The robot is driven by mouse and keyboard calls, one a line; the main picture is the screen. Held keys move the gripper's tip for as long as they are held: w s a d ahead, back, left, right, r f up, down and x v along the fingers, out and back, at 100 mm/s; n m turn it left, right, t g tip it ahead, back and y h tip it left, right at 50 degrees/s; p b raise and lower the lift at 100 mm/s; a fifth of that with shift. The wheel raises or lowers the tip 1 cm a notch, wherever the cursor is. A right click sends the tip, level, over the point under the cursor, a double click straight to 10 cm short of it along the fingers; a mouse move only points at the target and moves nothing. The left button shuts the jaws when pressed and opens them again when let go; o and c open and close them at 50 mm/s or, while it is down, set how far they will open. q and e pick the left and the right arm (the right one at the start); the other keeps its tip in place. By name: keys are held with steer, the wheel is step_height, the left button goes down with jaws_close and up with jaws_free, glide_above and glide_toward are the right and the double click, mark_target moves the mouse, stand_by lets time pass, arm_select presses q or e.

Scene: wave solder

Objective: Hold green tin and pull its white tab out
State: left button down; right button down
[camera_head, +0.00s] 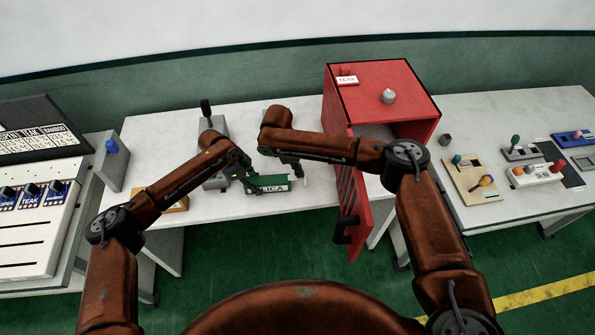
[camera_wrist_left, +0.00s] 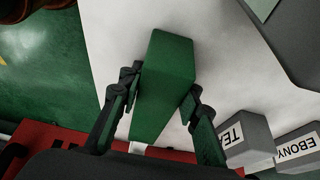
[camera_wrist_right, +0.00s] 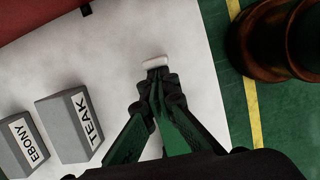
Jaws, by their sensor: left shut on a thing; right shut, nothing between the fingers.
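The green tin (camera_head: 270,183) with white lettering is held low over the front of the white table. My left gripper (camera_head: 244,177) is shut on it; the left wrist view shows the tin (camera_wrist_left: 165,85) between the two fingers (camera_wrist_left: 160,95). My right gripper (camera_head: 298,171) is shut and empty, just right of the tin in the head view. In the right wrist view a small white piece, seemingly the tab (camera_wrist_right: 155,62), shows just beyond the closed fingertips (camera_wrist_right: 158,80). I cannot tell whether they touch.
Grey blocks marked TEAK (camera_wrist_right: 68,127) and EBONY (camera_wrist_right: 24,143) stand on the table near the grippers. A red cabinet (camera_head: 385,80) stands to the right, its door (camera_head: 352,205) open towards me. A grey lever device (camera_head: 215,128) stands behind the left arm.

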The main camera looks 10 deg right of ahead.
arm_select(q)
steer(key=shift+a+f, duration=0.15)
steer(key=shift+a, duration=0.05)
steer(key=c, duration=1.3)
jaws_free()
steer(key=shift+d, duration=0.1)
arm_select(e)
steer(key=v, duration=1)
arm_select(q)
steer(key=shift+w+r, duration=0.1)
steer(key=shift+r, duration=0.1)
steer(key=v, duration=1.1)
steer(key=shift+r, duration=0.4)
steer(key=shift+r, duration=0.1)
arm_select(e)
steer(key=shift+r, duration=0.1)
